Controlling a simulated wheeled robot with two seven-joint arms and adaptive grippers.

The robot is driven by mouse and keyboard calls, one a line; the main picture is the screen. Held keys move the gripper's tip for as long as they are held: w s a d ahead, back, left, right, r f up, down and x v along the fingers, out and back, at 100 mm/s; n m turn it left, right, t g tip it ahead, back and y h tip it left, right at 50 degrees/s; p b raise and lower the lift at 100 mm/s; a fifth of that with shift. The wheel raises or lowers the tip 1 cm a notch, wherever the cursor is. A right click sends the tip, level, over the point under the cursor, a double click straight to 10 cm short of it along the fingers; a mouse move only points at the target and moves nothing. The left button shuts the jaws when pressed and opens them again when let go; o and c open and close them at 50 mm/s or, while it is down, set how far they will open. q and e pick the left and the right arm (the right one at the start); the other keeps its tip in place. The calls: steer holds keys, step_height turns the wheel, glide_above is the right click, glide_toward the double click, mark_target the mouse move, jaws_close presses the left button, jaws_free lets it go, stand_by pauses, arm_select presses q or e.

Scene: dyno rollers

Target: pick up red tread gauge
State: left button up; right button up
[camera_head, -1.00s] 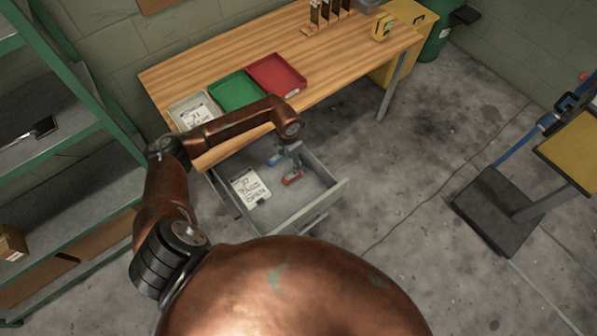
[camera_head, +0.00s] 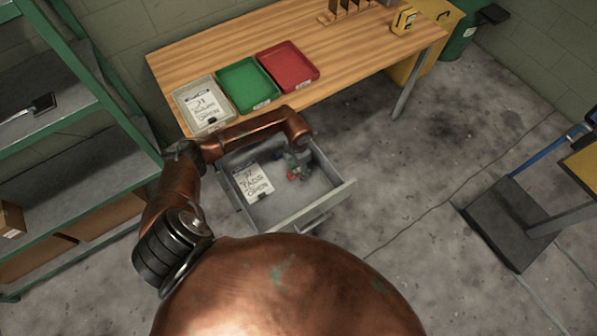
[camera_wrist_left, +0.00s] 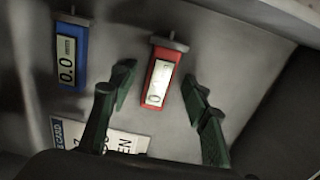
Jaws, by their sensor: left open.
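The red tread gauge (camera_wrist_left: 161,80) lies in the open drawer, its pale display facing up in the left wrist view. In the head view only a small red bit of it (camera_head: 292,177) shows beside my gripper. My left gripper (camera_wrist_left: 158,82) is open, with one green finger on each side of the red gauge and visible gaps to it. I cannot tell how far above the drawer floor the fingertips are. In the head view my left gripper (camera_head: 302,176) reaches down into the drawer. My right gripper is not in view.
A blue gauge (camera_wrist_left: 71,52) lies left of the red one. A card (camera_head: 253,181) lies in the drawer (camera_head: 333,196). Green shelving stands at the left.

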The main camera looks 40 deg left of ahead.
arm_select(q)
steer(key=shift+f, duration=0.15)
steer(key=c, duration=0.7)
jaws_close()
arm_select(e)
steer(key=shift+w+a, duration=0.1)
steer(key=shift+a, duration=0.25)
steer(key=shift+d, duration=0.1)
